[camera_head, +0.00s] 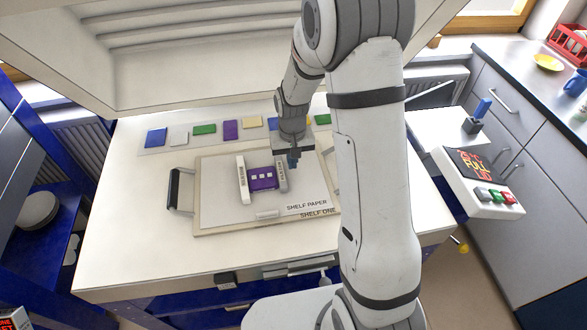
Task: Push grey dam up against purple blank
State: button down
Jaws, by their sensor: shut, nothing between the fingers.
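The purple blank (263,182) lies flat on the white shelf paper, with several small pale squares on it. The grey dam (281,176) stands along its right side, very close; I cannot tell whether they touch. A white dam (243,184) stands along the blank's left side. My gripper (293,162) is shut and empty, pointing down at the far right end of the grey dam. Its fingertips are small here, and I cannot tell whether they touch the dam.
A short white bar (268,214) lies in front of the blank. The shelf board (222,231) has a dark handle (174,188) at its left. Several coloured glass pieces, including a blue one (156,137), line the back. A control box (478,182) stands right.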

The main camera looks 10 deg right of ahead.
jog(key=shift+r+p, duration=1.65)
jog(key=shift+r, duration=1.25)
jog(key=s+d+r+t, duration=0.2)
jog(key=s+r, duration=0.7)
jog(key=r, duration=0.5)
jog(key=s+d+r, duration=0.1)
jog(key=s+r, duration=0.1)
jog(key=s, duration=0.4)
jog(key=s+d+r+t, duration=0.1)
jog(key=s+r, duration=0.2)
jog(key=s, duration=0.4)
jog(key=shift+r, duration=0.35)
